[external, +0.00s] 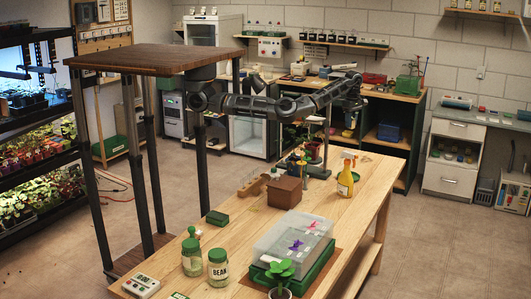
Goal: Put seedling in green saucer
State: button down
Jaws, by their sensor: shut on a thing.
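My arm reaches over the wooden table from the left. My gripper (314,143) points down above the far half of the table, small and partly hidden by the arm. It is shut on what looks like the seedling in a small dark red pot (313,153); the fingers are hard to make out. Whether the pot touches anything below is not clear. Another leafy green plant in a pot (281,271) stands at the near edge of the table. I cannot pick out the green saucer for sure; small green things lie in the clutter near the gripper.
On the wooden table (249,222) stand a brown box (285,193), a yellow bottle (345,180), a clear-lidded green tray (291,241), a green block (217,217) and jars (218,268).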

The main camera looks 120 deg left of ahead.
notch_tip(320, 180, down, 27)
jog(key=shift+d+r, duration=0.1)
jog(key=shift+d, duration=0.05)
dwell(0.6)
jog(key=shift+f, duration=0.45)
jog(key=shift+f+b, duration=0.2)
jog(key=shift+b, duration=0.2)
jog(key=c, duration=0.8)
grip_release()
jog(key=shift+f, duration=0.1)
